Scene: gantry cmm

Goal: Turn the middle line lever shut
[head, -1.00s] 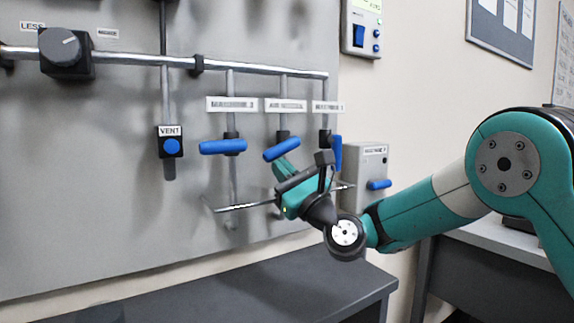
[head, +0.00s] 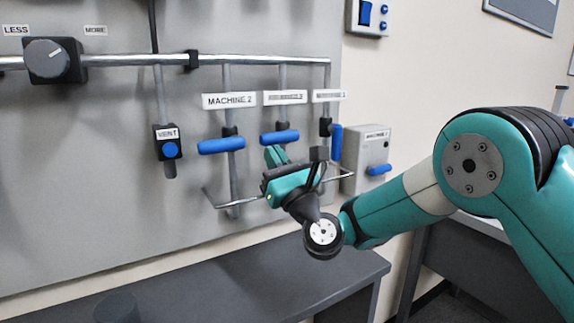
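The middle line lever (head: 280,137) is a blue handle on the middle of three vertical pipes. It lies nearly level across its pipe, under a white label that is too blurred to read. The left lever (head: 221,145), under the "MACHINE 2" label, is also nearly level across its pipe. The right lever (head: 335,142) stands upright along its pipe. My gripper (head: 276,155) is just below the middle lever, its teal tip at or very near the handle's underside. I cannot tell whether they touch. The finger gap is hidden by the gripper's body.
A black vent valve (head: 167,143) with a blue button is at left. A grey box (head: 366,160) with a blue handle is at right. A dark bench (head: 250,285) stands below.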

